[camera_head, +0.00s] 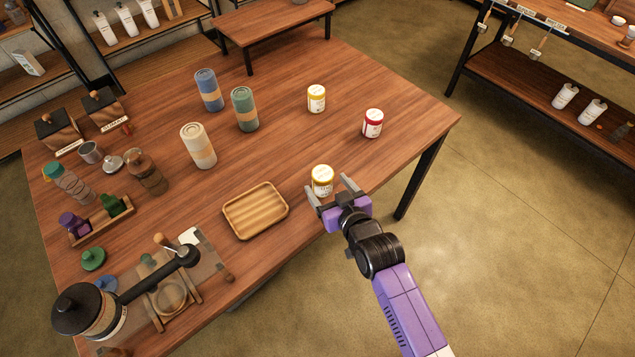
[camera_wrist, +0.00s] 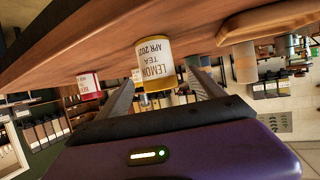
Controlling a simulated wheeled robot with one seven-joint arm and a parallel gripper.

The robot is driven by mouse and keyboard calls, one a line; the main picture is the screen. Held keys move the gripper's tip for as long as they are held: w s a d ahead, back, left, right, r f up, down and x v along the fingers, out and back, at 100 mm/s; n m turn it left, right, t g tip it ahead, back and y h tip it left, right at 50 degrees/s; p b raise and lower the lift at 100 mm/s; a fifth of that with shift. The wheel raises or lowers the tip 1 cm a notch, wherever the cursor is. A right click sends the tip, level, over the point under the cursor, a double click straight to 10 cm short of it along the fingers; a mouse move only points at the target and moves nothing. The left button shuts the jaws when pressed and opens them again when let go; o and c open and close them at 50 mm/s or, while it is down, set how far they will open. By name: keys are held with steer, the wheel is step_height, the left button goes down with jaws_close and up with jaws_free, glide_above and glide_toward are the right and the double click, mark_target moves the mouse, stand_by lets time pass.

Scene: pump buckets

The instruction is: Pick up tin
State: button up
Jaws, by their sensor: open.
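In the wrist view this tin (camera_wrist: 157,62) appears upside down, with a label reading "LEMON TEA". My gripper (camera_head: 330,189) is open, with its fingers pointing at the tin. In the wrist view the open gripper (camera_wrist: 161,82) has a finger to each side of the tin's image. I cannot tell whether the fingertips reach past its near side.
A wooden tray (camera_head: 256,211) lies left of the near tin. Blue (camera_head: 208,90), green (camera_head: 244,109) and cream (camera_head: 198,146) canisters stand farther left. A lever press (camera_head: 88,309) is at the front left. The table (camera_head: 418,118) is clear around the red-lidded tin.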

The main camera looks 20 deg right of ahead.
steer(key=shift+f+p+x, duration=0.1)
steer(key=shift+p+x, duration=0.15)
steer(key=shift+x, duration=1.7)
steer(key=shift+f+p+x, duration=0.15)
steer(key=shift+p+x, duration=0.1)
steer(key=shift+x, duration=1.7)
steer(key=shift+s+d, duration=0.1)
steer(key=shift+d, duration=0.05)
steer(key=c, duration=1.4)
steer(key=shift+c, duration=0.9)
steer(key=shift+r, duration=0.1)
